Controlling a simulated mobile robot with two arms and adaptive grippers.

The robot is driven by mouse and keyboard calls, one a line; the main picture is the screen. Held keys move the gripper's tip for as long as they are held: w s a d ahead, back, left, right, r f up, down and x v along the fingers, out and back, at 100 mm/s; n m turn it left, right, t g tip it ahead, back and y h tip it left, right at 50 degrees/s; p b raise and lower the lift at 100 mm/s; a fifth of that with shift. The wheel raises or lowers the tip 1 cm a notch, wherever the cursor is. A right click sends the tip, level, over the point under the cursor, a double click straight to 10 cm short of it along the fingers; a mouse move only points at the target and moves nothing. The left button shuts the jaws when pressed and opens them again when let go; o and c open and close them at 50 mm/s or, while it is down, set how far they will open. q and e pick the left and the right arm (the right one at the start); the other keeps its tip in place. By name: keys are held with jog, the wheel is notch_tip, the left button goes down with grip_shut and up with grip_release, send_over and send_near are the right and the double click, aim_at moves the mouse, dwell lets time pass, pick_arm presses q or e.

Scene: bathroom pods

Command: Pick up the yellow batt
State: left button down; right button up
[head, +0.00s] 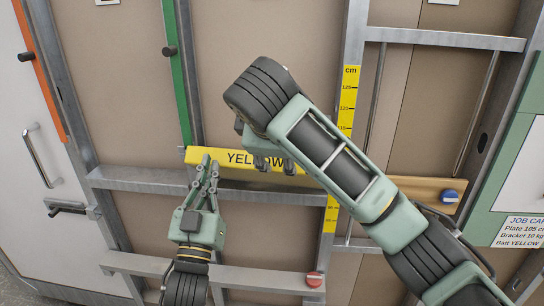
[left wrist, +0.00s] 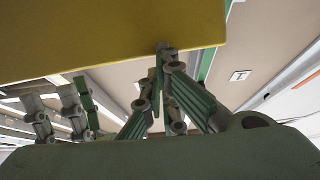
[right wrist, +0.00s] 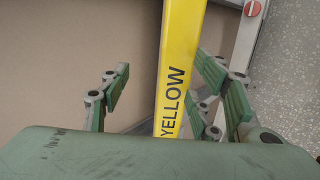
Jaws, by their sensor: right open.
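The yellow batt (head: 238,158) is a long bar marked YELLOW, lying roughly level along a metal rail of the wall frame. It also shows in the right wrist view (right wrist: 180,50) and fills the top of the left wrist view (left wrist: 100,30). My right gripper (head: 275,166) is open at the batt's right part, its fingers on both sides of it. The arm hides the batt's right end. My left gripper (head: 209,163) is at the batt's left part, fingertips close to its lower edge. Its finger opening and any grip are unclear.
A wooden plank (head: 425,187) with a blue knob (head: 449,196) is at right. Metal rails cross the wall, one with a red knob (head: 314,280). A yellow cm scale (head: 347,100) runs upright behind my right arm. A job card (head: 520,222) is at far right.

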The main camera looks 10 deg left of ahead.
aim_at(278, 180)
jog(key=shift+s+a+f+n, duration=0.3)
jog(key=shift+s+a+f, duration=0.4)
jog(key=shift+a, duration=0.2)
jog(key=shift+w+f, duration=0.1)
jog(key=x, duration=1.2)
grip_shut()
pick_arm(q)
jog(key=shift+r, duration=0.7)
pick_arm(e)
jog(key=shift+f, duration=0.1)
